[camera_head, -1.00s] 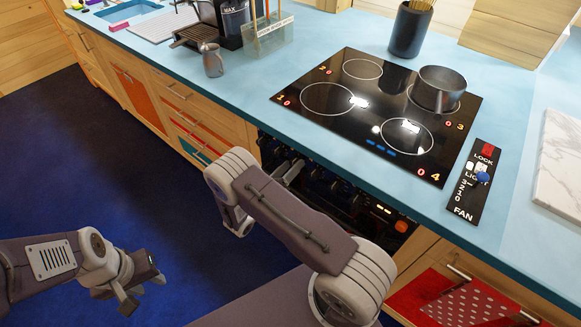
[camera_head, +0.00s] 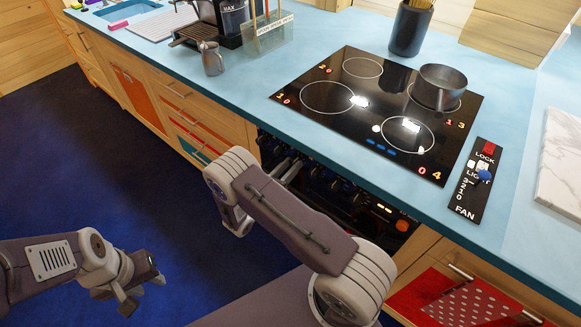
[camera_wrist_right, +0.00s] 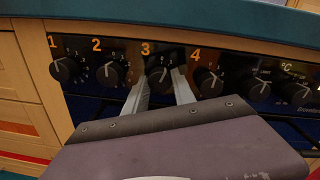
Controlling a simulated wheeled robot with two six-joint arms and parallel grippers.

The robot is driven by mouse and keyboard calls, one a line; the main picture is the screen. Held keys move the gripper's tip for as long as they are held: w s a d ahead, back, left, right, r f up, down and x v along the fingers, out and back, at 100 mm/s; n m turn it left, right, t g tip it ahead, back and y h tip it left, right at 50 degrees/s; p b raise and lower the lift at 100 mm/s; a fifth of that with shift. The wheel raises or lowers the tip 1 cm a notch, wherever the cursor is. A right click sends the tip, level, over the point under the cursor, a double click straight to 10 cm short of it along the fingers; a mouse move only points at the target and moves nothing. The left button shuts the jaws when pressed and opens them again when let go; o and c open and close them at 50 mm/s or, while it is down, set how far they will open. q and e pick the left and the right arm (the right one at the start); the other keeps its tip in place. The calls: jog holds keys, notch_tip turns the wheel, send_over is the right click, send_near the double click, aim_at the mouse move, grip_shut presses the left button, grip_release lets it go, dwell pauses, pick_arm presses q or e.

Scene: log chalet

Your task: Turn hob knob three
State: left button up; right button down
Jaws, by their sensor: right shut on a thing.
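Hob knob three (camera_wrist_right: 159,66) is a round black knob under the orange 3 on the oven's front panel, in the right wrist view. My right gripper (camera_wrist_right: 161,80) is shut on it, one finger on each side. In the head view my right gripper (camera_head: 288,170) reaches the panel below the counter edge, and the knob is hidden there. The black glass hob (camera_head: 340,120) shows a red 1 beside the 3 and a red 0 beside the 4. My left gripper (camera_head: 142,287) is open and empty over the blue floor at lower left.
Knob two (camera_wrist_right: 112,73) and knob four (camera_wrist_right: 208,83) flank the held knob closely. The counter edge (camera_wrist_right: 200,18) overhangs the panel. A dark pot (camera_head: 441,88) stands on the back right ring. A fan and light panel (camera_head: 470,190) lies right of the hob.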

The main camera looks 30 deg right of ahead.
jog(key=shift+f+m+g+h+b, duration=0.15)
jog(key=shift+m+g+b, duration=0.2)
jog(key=shift+m+b, duration=6.75)
jog(key=shift+f+m+g+h+b, duration=0.15)
jog(key=shift+m+g+b, duration=0.2)
jog(key=shift+m+b, duration=6.7)
jog(key=m+p, duration=0.4)
jog(key=m, duration=0.1)
jog(key=shift+r+p, duration=0.15)
jog(key=shift+p, duration=0.25)
jog(key=c, duration=1)
grip_release()
jog(key=shift+c, duration=0.2)
jog(key=shift+r, duration=0.1)
jog(key=shift+a, duration=0.1)
